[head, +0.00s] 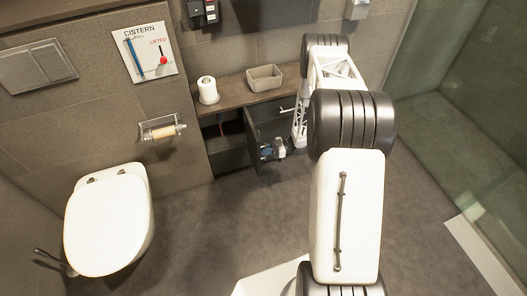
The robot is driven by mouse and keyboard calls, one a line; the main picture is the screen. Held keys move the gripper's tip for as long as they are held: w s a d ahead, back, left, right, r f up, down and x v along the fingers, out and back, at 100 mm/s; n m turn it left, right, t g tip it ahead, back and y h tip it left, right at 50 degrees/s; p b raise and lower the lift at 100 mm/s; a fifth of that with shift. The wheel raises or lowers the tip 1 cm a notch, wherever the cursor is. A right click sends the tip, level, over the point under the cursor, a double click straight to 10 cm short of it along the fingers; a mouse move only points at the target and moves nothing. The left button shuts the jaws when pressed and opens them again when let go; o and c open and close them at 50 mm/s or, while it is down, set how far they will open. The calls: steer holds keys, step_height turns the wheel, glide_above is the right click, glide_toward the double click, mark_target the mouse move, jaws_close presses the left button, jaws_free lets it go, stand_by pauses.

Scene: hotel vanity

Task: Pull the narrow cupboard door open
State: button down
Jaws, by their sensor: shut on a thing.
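The narrow cupboard door (251,138) is a dark panel under the wooden counter. It stands swung out from the cupboard front, partly open. The opening (226,131) to its left shows a shelf and a dark inside. My gripper (271,151) is at the door's outer edge, low down, and is shut on the door. The gripper is small in view, and the exact place where its fingers hold the door, or a handle on it, cannot be made out.
The counter (235,97) carries a toilet roll (208,91) and a grey basket (265,78). A toilet (108,222) and a paper holder (162,130) are at the left. A glass screen (455,110) is at the right. The floor (215,225) before the cupboard is clear.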

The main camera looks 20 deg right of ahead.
steer(key=shift+s, duration=0.1)
steer(key=c, duration=1.2)
jaws_free()
steer(key=shift+d, duration=0.1)
steer(key=shift+s+d, duration=0.25)
steer(key=shift+d, duration=1.65)
steer(key=shift+s+d, duration=0.2)
steer(key=shift+d, duration=1.7)
steer(key=shift+r, duration=0.1)
